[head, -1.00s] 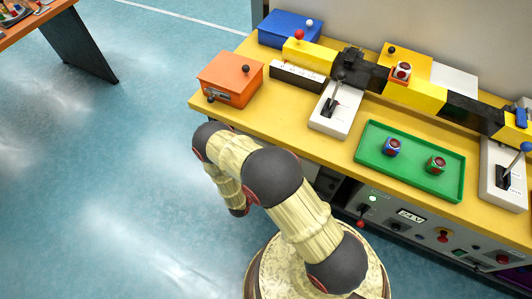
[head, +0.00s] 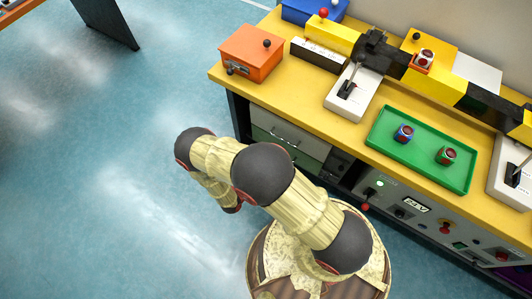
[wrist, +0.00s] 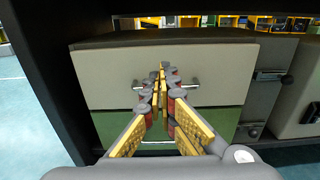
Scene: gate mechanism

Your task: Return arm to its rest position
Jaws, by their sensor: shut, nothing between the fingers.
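My arm rises from its round base and is folded out to the left, beside the yellow workbench (head: 300,95) in the head view. Its last link hangs down over the blue floor, and the fingers cannot be made out there. In the wrist view my gripper (wrist: 160,75) is shut and empty, its yellow-padded fingers meeting at the tips. It points towards a grey drawer front (wrist: 225,65) with a metal handle. I cannot tell how far the tips are from it.
The bench holds an orange box (head: 251,54), a white lever unit (head: 353,93) and a green tray (head: 425,164) with two small cubes. A control panel (head: 420,208) is below the tray. Open floor (head: 90,190) lies left of the arm.

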